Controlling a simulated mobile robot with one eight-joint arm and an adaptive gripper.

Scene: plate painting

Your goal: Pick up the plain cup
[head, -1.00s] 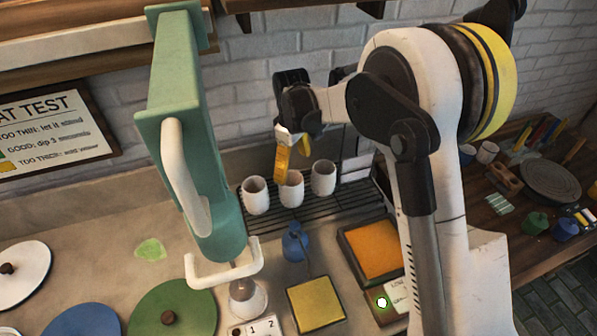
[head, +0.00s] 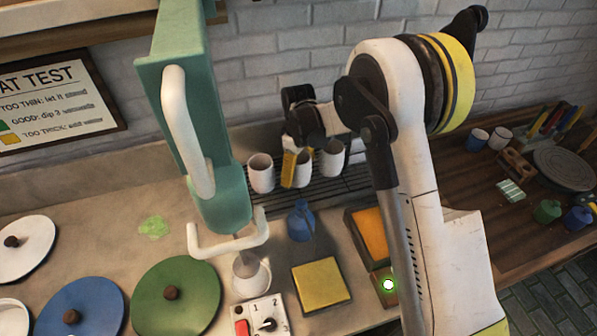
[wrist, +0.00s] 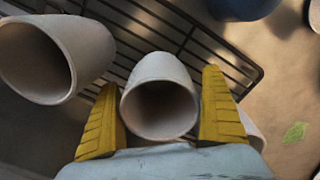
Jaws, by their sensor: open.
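Three plain pale cups stand in a row on the dark wire rack (head: 345,190): a left cup (head: 261,174), a middle cup (head: 304,168) and a right cup (head: 333,157). My gripper (wrist: 160,92) is open, with its yellow fingers on either side of the middle cup (wrist: 158,75) in the wrist view. I see no clear contact. In the head view, a yellow finger of my gripper (head: 289,168) hides part of the middle cup. In the wrist view, another cup (wrist: 85,50) is close at left, and one more (wrist: 253,130) is mostly hidden behind the right finger.
A green press-like stand with a white handle (head: 175,120) rises left of the cups. A blue bottle (head: 301,222), a yellow pad (head: 321,284) and an orange tray (head: 371,235) lie in front. Two more cups (head: 478,139) stand on the wooden table at right.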

